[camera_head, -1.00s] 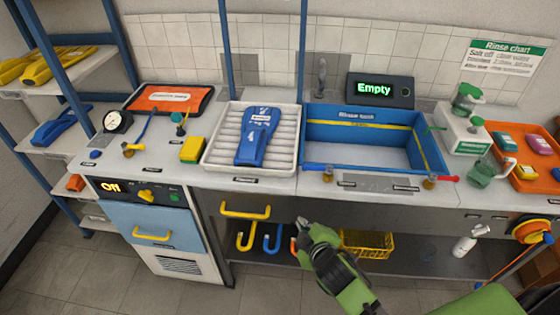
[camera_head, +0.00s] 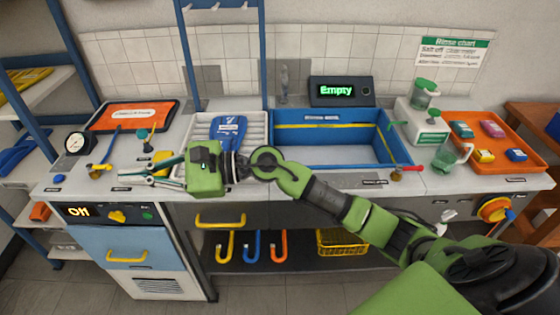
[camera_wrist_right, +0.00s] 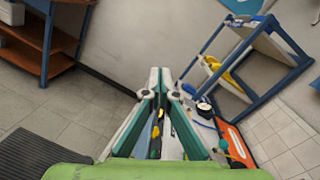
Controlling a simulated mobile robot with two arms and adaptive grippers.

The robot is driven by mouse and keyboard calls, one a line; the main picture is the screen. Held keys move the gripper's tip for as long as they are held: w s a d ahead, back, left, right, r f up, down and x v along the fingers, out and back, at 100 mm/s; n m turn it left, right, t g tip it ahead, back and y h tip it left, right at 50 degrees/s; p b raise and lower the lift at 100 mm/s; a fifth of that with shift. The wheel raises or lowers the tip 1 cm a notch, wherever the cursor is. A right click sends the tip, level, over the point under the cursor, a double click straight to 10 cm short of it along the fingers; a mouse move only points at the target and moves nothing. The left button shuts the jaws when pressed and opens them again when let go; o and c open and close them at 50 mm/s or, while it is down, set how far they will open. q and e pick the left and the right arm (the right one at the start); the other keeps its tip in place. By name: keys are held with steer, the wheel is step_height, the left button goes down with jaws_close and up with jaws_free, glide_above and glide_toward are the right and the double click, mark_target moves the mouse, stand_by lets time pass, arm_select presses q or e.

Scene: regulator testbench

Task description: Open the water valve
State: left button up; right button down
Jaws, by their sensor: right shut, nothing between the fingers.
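Two brass valves show on the counter. One (camera_head: 98,171) with a long blue lever (camera_head: 108,147) stands at the left by the gauge; the other (camera_head: 398,172) with a red handle (camera_head: 413,168) stands at the sink's front right corner. I cannot tell from labels which is for water. My right gripper (camera_head: 120,178) is shut and empty, pointing left above the counter, its tips a little right of the blue-lever valve. In the right wrist view the fingers (camera_wrist_right: 159,83) meet at the tips, with the gauge (camera_wrist_right: 205,108) beyond. My left gripper is not in view.
A round gauge (camera_head: 75,142), an orange-framed panel (camera_head: 133,116) and a teal-topped fitting (camera_head: 143,137) stand near the left valve. The blue rinse tank (camera_head: 325,132) is behind my arm.

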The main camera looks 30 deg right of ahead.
steer(key=w+d+f+n+g+h, duration=0.2)
steer(key=d+f+n+h, duration=0.3)
steer(key=d, duration=0.2)
steer(key=w+d+f+n+g+h, duration=0.1)
steer(key=w+d+f+n+h, duration=0.2)
steer(key=d+f+n+h, duration=0.35)
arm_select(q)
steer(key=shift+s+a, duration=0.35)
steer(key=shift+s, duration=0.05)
arm_select(e)
steer(key=d+r+h, duration=0.2)
steer(key=d+h, duration=0.1)
steer(key=d, duration=0.8)
steer(key=d+r+g+h, duration=0.1)
steer(key=d+h, duration=0.3)
steer(key=d, duration=0.7)
steer(key=shift+d+r, duration=0.35)
steer(key=shift+r, duration=0.55)
steer(key=shift+s+f, duration=0.1)
